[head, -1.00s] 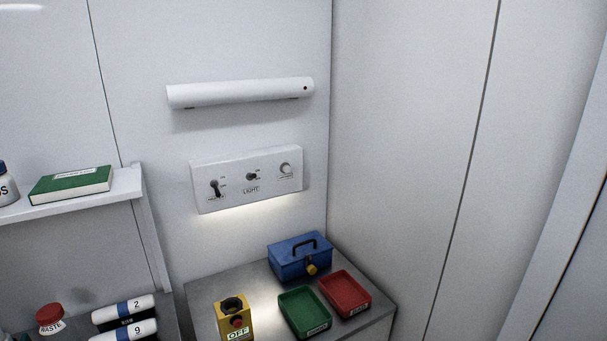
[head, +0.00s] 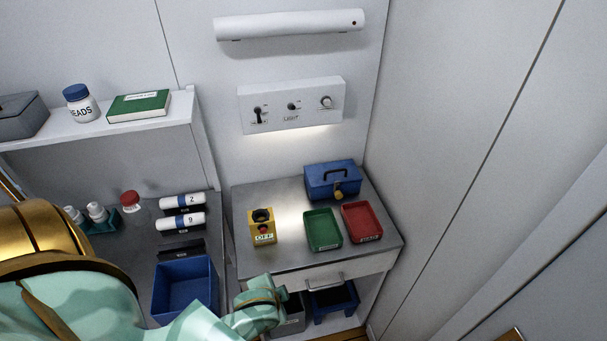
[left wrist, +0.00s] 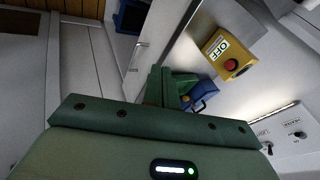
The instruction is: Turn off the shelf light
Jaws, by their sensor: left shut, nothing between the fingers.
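The white switch panel (head: 272,120) is on the back wall, with a dark toggle at left, a small dark switch (head: 291,106) above the LIGHT label in the middle, and a round knob at right. A bright glow lies on the wall under it. In the left wrist view the panel (left wrist: 285,152) shows at the lower right, partly cut off. My left arm (head: 258,308) reaches in at the bottom of the head view; its fingers are not clear there. My left gripper (left wrist: 158,88) is shut and empty in the left wrist view, away from the panel. My right gripper is not in view.
A metal counter (head: 285,260) below the panel holds a yellow OFF box (head: 263,228), a green tray (head: 323,229), a red tray (head: 361,222) and a blue toolbox (head: 332,180). A white bar (head: 290,25) is above the panel. A shelf (head: 100,132) is at left.

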